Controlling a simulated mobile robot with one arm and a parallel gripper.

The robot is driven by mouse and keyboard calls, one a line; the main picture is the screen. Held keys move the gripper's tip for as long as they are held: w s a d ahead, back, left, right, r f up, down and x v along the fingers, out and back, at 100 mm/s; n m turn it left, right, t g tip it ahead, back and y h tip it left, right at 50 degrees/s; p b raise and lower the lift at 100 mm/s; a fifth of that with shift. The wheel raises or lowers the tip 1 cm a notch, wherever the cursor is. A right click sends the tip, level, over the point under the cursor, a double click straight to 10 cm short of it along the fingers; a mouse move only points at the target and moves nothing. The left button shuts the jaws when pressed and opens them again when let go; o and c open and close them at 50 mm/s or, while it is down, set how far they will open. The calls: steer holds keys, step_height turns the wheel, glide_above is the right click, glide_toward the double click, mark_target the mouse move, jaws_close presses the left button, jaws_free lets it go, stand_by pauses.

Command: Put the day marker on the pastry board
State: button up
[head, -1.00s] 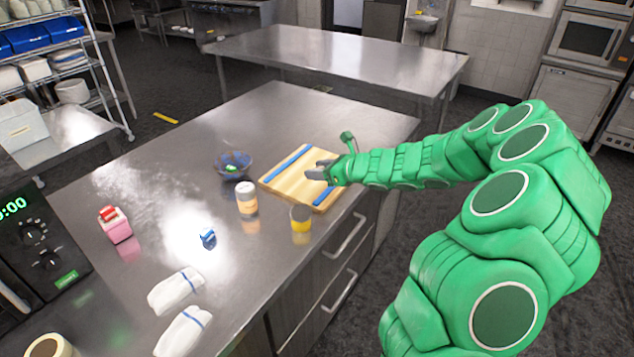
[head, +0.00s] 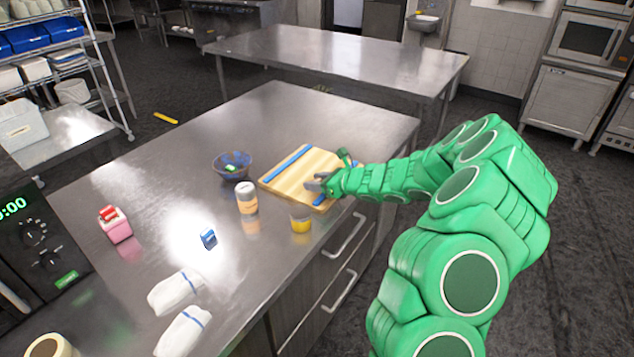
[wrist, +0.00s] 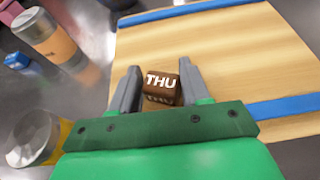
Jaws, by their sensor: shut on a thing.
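The day marker (wrist: 161,86) is a small dark brown block with white "THU" lettering. In the wrist view it sits between the two grey fingers of my gripper (wrist: 157,68), which is shut on it. The pastry board (head: 290,180) is pale wood with a blue strip along two opposite sides. It also fills much of the wrist view (wrist: 230,55). In the head view my gripper (head: 314,184) is over the right part of the board, and the marker is not clearly visible there. I cannot tell whether the marker touches the board.
A shaker with an orange label (head: 246,199) and a yellow-filled jar (head: 300,219) stand close in front of the board. A dark bowl (head: 232,165) is left of it. A small blue item (head: 208,238), a pink box (head: 115,226) and folded towels (head: 176,291) lie farther left.

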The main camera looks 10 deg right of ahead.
steer(key=shift+f, duration=0.1)
steer(key=o, duration=1)
steer(key=shift+o, duration=0.2)
steer(key=shift+s+d+r, duration=0.35)
steer(key=shift+d, duration=0.1)
steer(key=v, duration=1)
steer(key=shift+s+d, duration=0.25)
steer(key=shift+s, duration=0.1)
